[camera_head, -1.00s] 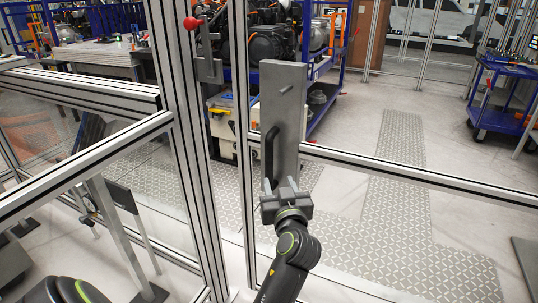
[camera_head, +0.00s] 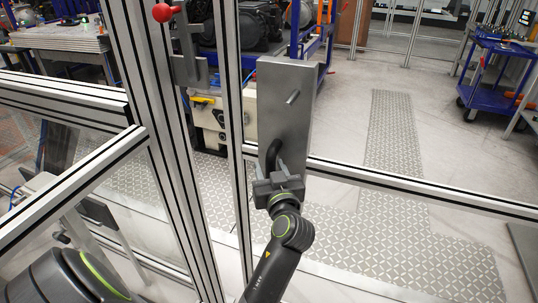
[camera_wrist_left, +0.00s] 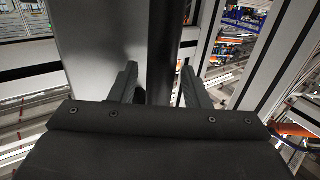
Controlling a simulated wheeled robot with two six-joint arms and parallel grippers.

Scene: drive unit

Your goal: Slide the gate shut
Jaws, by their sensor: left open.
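The gate is a framed clear panel whose silver upright (camera_head: 232,110) carries a grey metal plate (camera_head: 287,105) with a black bar handle (camera_head: 272,152). A gap separates this upright from the fixed post (camera_head: 165,140) on its left. My left gripper (camera_head: 279,172) is at the lower part of the handle with its jaws open. In the left wrist view, the dark handle bar (camera_wrist_left: 161,50) stands upright between the two open fingers (camera_wrist_left: 158,85), with space visible beside it. My right gripper is not in view.
A red ball knob (camera_head: 161,12) and a latch bracket (camera_head: 187,68) sit on the fixed post. Beyond the gate are a blue rack (camera_head: 318,50), patterned floor plates and a blue cart (camera_head: 497,70) at the right.

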